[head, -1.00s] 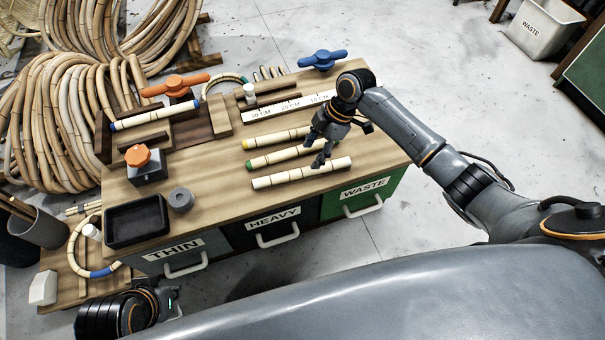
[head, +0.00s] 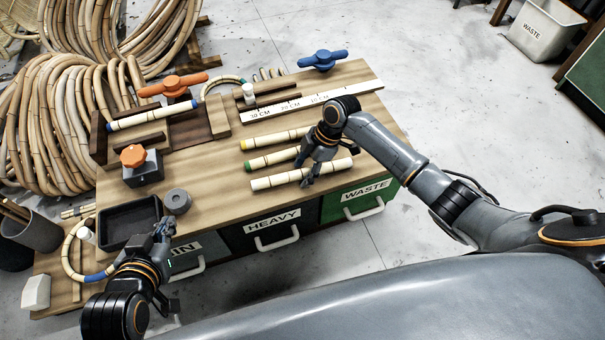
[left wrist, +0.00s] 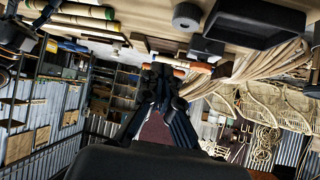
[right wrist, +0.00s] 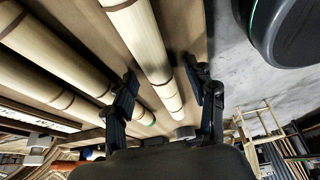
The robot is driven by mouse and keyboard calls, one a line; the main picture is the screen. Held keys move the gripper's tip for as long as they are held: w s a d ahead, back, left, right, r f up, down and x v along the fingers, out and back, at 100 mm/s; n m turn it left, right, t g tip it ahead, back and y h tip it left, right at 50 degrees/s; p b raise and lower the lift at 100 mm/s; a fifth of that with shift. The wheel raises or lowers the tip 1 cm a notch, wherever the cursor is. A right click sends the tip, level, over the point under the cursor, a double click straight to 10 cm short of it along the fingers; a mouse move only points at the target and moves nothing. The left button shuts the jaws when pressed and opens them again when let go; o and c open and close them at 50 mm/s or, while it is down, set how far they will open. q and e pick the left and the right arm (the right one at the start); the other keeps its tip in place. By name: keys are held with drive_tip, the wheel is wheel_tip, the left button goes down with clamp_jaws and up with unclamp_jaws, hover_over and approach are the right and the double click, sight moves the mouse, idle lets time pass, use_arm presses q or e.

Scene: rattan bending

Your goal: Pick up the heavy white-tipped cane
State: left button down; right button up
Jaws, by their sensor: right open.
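The white-tipped cane (head: 274,182) lies on the table nearest its front edge, below a green-tipped cane (head: 262,162) and a yellow-tipped cane (head: 262,141). My right gripper (head: 309,170) is low over the right part of the white-tipped cane. In the right wrist view my right gripper (right wrist: 165,98) is open, its fingers on either side of the white-tipped cane (right wrist: 150,55); whether they touch it is unclear. My left gripper (head: 164,229) is by the front left table edge, beside the black tray. In the left wrist view its fingers (left wrist: 164,78) are near each other.
The black tray (head: 107,240), a grey ring (head: 177,201) and an orange-knobbed block (head: 143,170) are on the table's left. A white ruler (head: 300,105) lies behind the canes. Drawers marked HEAVY (head: 272,221) and WASTE (head: 366,190) are in front.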

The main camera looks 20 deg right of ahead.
clamp_jaws()
drive_tip(key=shift+r, duration=0.1)
idle(0.3)
